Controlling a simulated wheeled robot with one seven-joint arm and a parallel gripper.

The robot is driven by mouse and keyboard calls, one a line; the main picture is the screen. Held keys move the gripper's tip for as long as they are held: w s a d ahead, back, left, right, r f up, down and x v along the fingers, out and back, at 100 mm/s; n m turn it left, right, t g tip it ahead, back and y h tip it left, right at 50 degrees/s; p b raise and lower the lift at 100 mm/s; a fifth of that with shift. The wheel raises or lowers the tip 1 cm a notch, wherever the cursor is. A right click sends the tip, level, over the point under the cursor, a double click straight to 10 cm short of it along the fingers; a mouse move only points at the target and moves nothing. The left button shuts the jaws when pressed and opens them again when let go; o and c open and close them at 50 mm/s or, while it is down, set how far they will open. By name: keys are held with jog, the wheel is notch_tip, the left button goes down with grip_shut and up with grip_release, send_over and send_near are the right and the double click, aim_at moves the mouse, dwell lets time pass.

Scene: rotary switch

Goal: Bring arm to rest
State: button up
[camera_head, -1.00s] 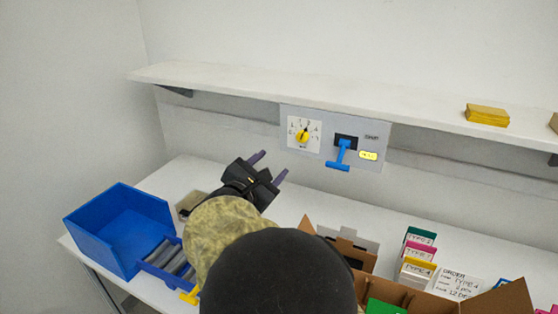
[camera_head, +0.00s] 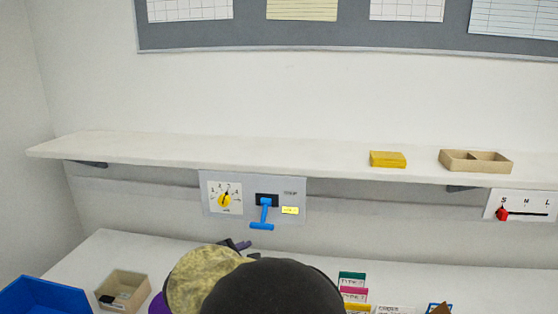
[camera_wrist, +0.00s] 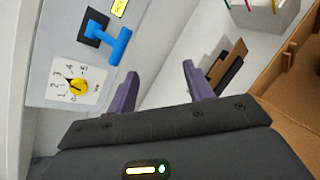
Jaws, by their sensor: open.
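My gripper (camera_wrist: 158,88) is open and empty in the wrist view, its two purple fingers apart with bare white surface between them. In the head view only a bit of a finger (camera_head: 242,245) shows, below the switch panel, the rest hidden behind my arm. The yellow rotary knob (camera_head: 225,201) is on the panel under the shelf, and its dial (camera_wrist: 78,87) shows left of my fingers in the wrist view. A blue T-shaped lever (camera_head: 263,213) hangs beside the knob. My gripper touches neither.
A white shelf (camera_head: 230,153) runs above the panel, with a yellow block (camera_head: 388,159) and a beige divided tray (camera_head: 475,161) on it. A blue bin (camera_head: 40,297) and a small beige box (camera_head: 124,290) stand at left. A cardboard box (camera_wrist: 290,75) is right of my fingers.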

jog(key=s+d+f+m+g+p, duration=0.2)
jog(key=s+d+f+m+g, duration=0.15)
jog(key=d, duration=0.45)
jog(key=s+d+f+m+g+p, duration=0.1)
jog(key=s+d+f+m+g, duration=0.15)
jog(key=d+m+g, duration=0.35)
jog(key=s+d+r+m+y+p, duration=0.1)
jog(key=s+d+m+y+p, duration=0.4)
jog(key=s+d+m, duration=0.3)
jog(key=shift+s+d+r+m+y, duration=0.4)
jog(key=shift+s+m, duration=1.4)
jog(key=shift+m, duration=0.95)
